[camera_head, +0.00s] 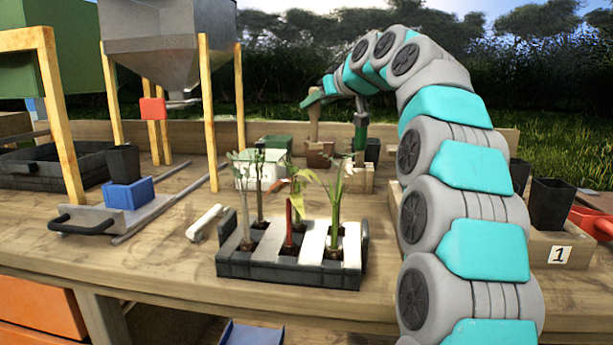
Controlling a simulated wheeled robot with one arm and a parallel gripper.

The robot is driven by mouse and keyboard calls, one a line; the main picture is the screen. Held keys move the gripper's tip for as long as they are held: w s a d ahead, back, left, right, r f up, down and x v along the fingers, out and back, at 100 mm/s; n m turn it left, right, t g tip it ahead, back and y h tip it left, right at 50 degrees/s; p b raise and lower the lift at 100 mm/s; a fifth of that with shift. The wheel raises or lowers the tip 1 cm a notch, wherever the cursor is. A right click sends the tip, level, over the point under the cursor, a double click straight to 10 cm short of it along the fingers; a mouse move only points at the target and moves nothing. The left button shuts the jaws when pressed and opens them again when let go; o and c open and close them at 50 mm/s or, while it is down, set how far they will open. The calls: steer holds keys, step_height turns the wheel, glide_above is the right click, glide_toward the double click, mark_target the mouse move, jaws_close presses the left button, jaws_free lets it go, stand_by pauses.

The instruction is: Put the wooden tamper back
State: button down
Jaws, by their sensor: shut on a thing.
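The wooden tamper (314,124) is a tan upright stick at the back of the bench, in the middle of the picture. My gripper (314,101) is shut on its upper end, seen small and far off, with the arm reaching over from the right. The tamper's lower end is over or at a brown block-like pot (320,152); I cannot tell if it touches. A pale wooden holder (358,178) stands just right of the pot, with a green-handled tool (361,132) upright in or behind it.
A dark tray (290,268) with several seedlings and white strips stands in front. White and green pots (262,170) stand left of the brown pot. A hopper on yellow posts (208,115) is at left. A numbered wooden bin (556,254) with black pots is at right.

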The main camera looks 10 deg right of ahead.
mark_target(316, 143)
steer(key=shift+w+f, duration=0.2)
steer(key=shift+f, duration=0.1)
step_height(316, 143, down, 9)
steer(key=b, duration=0.6)
steer(key=shift+s+f, duration=0.1)
steer(key=shift+f, duration=0.1)
steer(key=shift+f+b, duration=0.15)
steer(key=shift+b, duration=0.15)
steer(key=c, duration=0.6)
jaws_free()
steer(key=shift+r, duration=0.25)
steer(key=v, duration=1.2)
steer(key=shift+b, duration=0.35)
